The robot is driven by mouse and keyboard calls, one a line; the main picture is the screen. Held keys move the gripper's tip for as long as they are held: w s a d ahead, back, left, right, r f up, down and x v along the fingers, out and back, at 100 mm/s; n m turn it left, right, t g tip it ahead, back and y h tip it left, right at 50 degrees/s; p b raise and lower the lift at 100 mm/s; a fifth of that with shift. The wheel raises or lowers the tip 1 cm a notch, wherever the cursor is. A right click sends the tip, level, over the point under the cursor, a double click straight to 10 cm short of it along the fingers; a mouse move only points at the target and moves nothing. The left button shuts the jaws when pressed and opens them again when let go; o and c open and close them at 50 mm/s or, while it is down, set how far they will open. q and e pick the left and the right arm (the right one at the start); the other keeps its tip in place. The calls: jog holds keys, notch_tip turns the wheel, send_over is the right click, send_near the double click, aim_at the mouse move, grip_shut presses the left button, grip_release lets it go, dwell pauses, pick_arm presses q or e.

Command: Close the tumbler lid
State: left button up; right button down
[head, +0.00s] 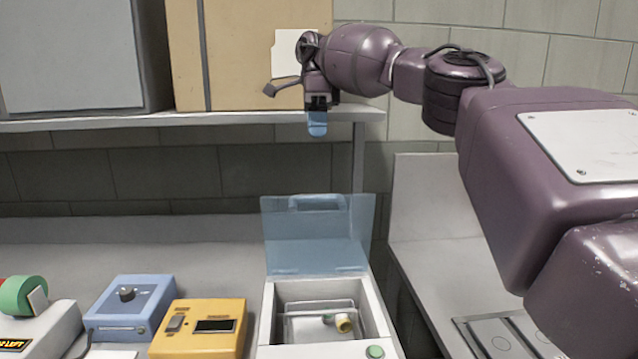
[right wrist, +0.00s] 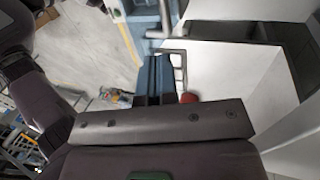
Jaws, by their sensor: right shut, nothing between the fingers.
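The tumbler (head: 372,318) is a white box with an open top at the bottom centre of the head view. Its see-through blue lid (head: 318,238) stands raised and upright along the box's back edge, with a handle-like slot at its top. Inside the box are a wire rack and a small yellow-green part. My right gripper (head: 317,125) is shut and empty, pointing down above the lid's top edge and apart from it in the picture. Its blue fingertips also show in the right wrist view (right wrist: 153,78). My left gripper is in neither view.
A shelf (head: 230,118) with a grey box (head: 70,55) and a tan box (head: 250,60) spans the back, near my right gripper. A blue device (head: 130,305) and a yellow device (head: 200,328) stand left of the tumbler. A lower grey surface (head: 430,265) lies right.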

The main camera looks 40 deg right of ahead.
jog(key=b+x, duration=0.4)
jog(key=x, duration=0.6)
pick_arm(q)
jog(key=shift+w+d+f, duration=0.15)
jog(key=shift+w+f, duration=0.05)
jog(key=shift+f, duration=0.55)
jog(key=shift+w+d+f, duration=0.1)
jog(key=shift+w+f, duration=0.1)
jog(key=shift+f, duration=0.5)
pick_arm(e)
jog(key=shift+s+a+f, duration=0.1)
jog(key=shift+s+a, duration=0.4)
jog(key=shift+s, duration=0.3)
jog(key=shift+s+a+f, duration=0.1)
jog(key=shift+s+a, duration=0.4)
jog(key=shift+s, duration=0.3)
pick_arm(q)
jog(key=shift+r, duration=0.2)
